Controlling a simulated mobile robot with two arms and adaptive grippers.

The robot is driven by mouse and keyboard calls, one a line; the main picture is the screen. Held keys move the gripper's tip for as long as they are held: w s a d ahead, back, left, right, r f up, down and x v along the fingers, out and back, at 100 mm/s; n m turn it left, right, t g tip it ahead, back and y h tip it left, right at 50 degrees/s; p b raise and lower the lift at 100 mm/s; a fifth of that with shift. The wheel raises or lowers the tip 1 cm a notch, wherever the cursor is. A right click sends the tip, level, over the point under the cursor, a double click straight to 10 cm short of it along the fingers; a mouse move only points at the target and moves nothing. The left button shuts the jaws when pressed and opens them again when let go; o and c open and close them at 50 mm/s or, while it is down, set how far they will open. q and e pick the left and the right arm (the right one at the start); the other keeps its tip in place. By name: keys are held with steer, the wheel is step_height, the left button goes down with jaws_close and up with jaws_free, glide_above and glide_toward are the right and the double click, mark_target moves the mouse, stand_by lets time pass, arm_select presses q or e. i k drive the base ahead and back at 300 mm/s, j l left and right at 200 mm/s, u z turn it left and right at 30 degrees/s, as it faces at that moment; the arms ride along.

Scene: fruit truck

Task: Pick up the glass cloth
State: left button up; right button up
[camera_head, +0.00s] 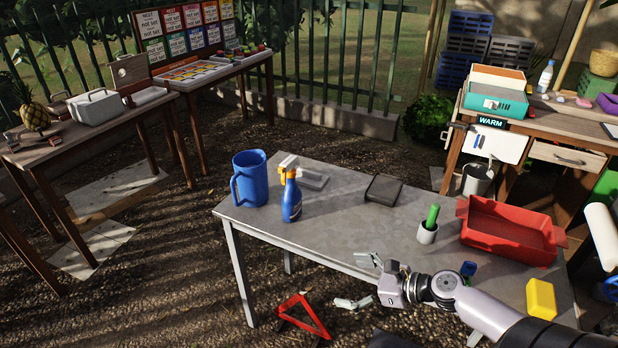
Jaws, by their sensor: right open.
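My left gripper is not in view.
A blue jug (250,180) stands at the table's left. A grey cup (427,233) with a green item, a red tray (508,232) and a yellow block (541,298) stand at the right. A red warning triangle (303,315) is on the ground. The table's front middle is clear.

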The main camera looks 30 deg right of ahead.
mark_target(306, 178)
steer(key=i+l, duration=1.15)
steer(key=l, duration=0.3)
